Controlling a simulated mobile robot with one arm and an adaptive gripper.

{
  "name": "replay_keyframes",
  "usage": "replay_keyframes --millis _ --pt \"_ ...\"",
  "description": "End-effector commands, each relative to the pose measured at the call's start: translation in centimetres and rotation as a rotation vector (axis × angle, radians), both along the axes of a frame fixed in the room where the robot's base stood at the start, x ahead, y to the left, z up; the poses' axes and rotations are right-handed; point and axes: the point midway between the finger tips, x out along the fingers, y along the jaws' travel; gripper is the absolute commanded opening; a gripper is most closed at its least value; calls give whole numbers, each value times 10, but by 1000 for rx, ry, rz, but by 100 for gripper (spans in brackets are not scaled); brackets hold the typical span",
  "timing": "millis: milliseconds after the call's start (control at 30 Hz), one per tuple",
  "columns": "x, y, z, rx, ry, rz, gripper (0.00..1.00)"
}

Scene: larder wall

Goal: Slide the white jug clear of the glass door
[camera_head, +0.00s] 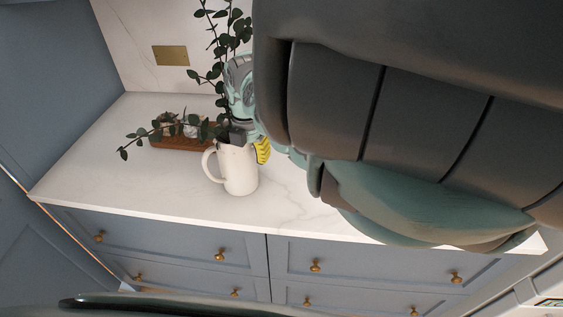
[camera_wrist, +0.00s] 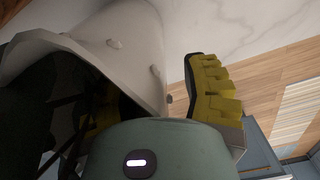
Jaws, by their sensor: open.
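The white jug (camera_head: 238,172) stands upright on the pale counter, its handle to the left and leafy green branches (camera_head: 213,75) rising from it. In the wrist view the jug (camera_wrist: 130,42) fills the upper left, with its dark mouth towards the camera. My gripper (camera_head: 250,144) is open at the jug's rim. One yellow-padded finger (camera_wrist: 213,92) is outside the jug on the right. Contact is unclear. I cannot make out a glass door.
A brown wooden tray (camera_head: 185,142) with pale items lies behind the jug to the left. The white counter (camera_head: 105,160) is bare to the left and in front. Blue drawers (camera_head: 180,245) with brass knobs are below. My arm hides the counter's right side.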

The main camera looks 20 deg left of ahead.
Motion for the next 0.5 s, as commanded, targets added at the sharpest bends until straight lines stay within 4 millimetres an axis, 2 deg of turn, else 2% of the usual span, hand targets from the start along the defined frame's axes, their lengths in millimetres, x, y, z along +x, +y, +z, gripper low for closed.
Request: replay_keyframes --millis 200,233,500 --pt "-1 1 0 0 -1 3 46" --pt "-1 1 0 0 -1 3 49" --pt "0 1 0 0 -1 3 21"
